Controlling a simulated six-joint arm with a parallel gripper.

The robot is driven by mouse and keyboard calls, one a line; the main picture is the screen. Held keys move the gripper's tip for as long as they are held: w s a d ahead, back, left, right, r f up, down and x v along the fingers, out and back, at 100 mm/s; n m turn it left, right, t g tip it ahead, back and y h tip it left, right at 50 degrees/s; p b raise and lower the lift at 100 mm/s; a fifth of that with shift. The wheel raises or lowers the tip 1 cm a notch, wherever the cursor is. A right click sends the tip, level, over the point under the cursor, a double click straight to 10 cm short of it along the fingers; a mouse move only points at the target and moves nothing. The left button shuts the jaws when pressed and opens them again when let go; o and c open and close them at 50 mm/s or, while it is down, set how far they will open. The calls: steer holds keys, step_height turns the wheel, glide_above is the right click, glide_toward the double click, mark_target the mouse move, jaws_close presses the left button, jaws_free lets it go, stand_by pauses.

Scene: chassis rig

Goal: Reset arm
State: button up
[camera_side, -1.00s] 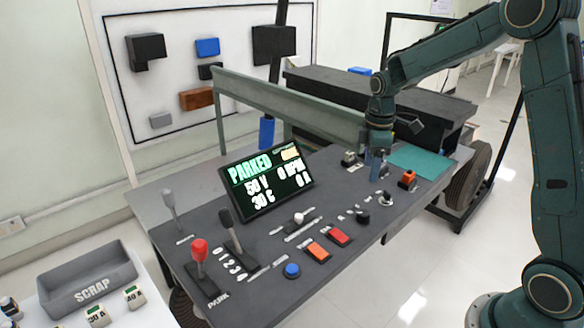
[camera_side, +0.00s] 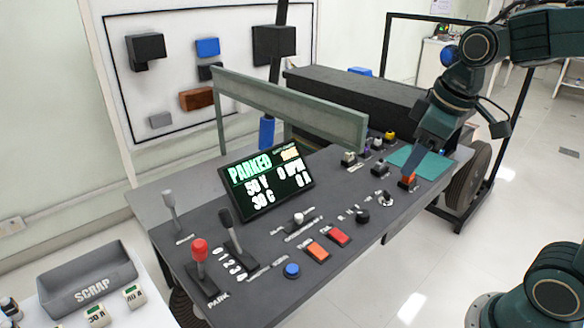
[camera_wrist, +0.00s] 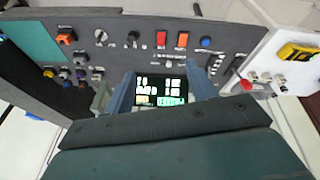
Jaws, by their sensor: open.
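My gripper (camera_side: 415,160) hangs above the right end of the dark control console, near the orange switch block (camera_side: 408,181) and the teal mat (camera_side: 437,165). In the side view I cannot tell whether it touches the block. In the wrist view, my gripper (camera_wrist: 163,85) has its two fingers apart, with nothing held between them. The display screen (camera_side: 266,180) reads PARKED, 50 V and 30 C, and it shows between the fingers in the wrist view (camera_wrist: 160,90).
A red-knobbed lever (camera_side: 199,250), orange and red buttons (camera_side: 328,243) and a blue button (camera_side: 291,270) stand on the console. A green rail (camera_side: 290,108) runs behind it. A grey SCRAP bin (camera_side: 85,280) sits at lower left.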

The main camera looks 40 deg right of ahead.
steer(key=s+a+m+t, duration=0.1)
steer(key=s+a+m, duration=0.2)
steer(key=s, duration=0.6)
steer(key=shift+s+t, duration=0.2)
steer(key=shift+t, duration=0.2)
steer(key=shift+c, duration=0.4)
